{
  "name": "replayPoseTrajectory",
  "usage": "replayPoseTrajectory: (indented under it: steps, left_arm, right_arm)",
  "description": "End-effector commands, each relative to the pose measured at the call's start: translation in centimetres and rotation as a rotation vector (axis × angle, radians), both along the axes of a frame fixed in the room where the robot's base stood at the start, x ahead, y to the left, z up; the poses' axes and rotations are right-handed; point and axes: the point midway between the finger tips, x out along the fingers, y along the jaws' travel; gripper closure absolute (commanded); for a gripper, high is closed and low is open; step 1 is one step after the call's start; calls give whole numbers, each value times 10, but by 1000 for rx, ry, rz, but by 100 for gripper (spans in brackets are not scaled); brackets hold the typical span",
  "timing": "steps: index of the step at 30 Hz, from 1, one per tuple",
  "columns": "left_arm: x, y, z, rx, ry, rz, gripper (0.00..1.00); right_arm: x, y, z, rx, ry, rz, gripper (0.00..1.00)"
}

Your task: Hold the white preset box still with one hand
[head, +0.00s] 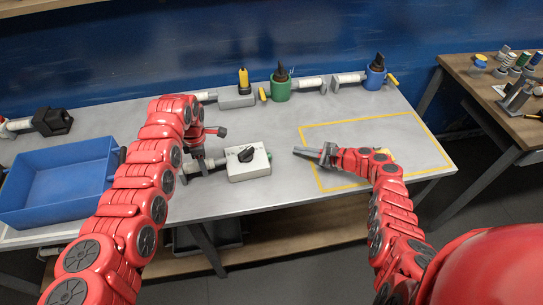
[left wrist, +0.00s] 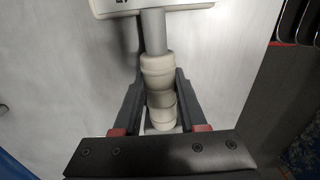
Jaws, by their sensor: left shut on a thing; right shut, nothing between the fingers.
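The white preset box (head: 250,173) sits on the grey table, with a black knob (head: 246,155) on top and a green part on its right side. A cream cylindrical fitting (left wrist: 158,68) joins the box's left side by a grey rod (left wrist: 153,30). My left gripper (head: 204,167) is shut on this fitting, just left of the box. The left wrist view shows one finger on each side of the fitting and the box's edge (left wrist: 180,4) beyond. My right gripper (head: 303,151) is shut and empty, right of the box and apart from it.
A blue bin (head: 60,180) stands at the left. Along the back stand a grey block with a yellow-topped part (head: 237,98), a green device (head: 280,90) and a blue device (head: 376,76). A yellow outlined area (head: 425,145) at the right is mostly bare.

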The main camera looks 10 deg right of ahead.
Motion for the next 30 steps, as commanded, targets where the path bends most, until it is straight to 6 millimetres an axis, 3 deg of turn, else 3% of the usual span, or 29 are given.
replayPoseTrajectory:
  steps: [8, 9, 14, 24, 30]
  left_arm:
    - [0, 0, 0, 0, -1, 1, 100]
    - [0, 0, 0, 0, 0, 1, 52]
    - [0, 0, 0, 0, 0, 0, 24]
    - [1, 0, 2, 0, -1, 0, 24]
    - [2, 0, 27, -3, -5, 2, 24]
  right_arm:
    - [0, 0, 0, 0, 0, 0, 100]
    - [0, 0, 0, 0, 0, 0, 100]
    - [0, 0, 0, 0, 0, 0, 100]
    - [0, 0, 0, 0, 0, 0, 100]
    - [0, 0, 0, 0, 0, 0, 100]
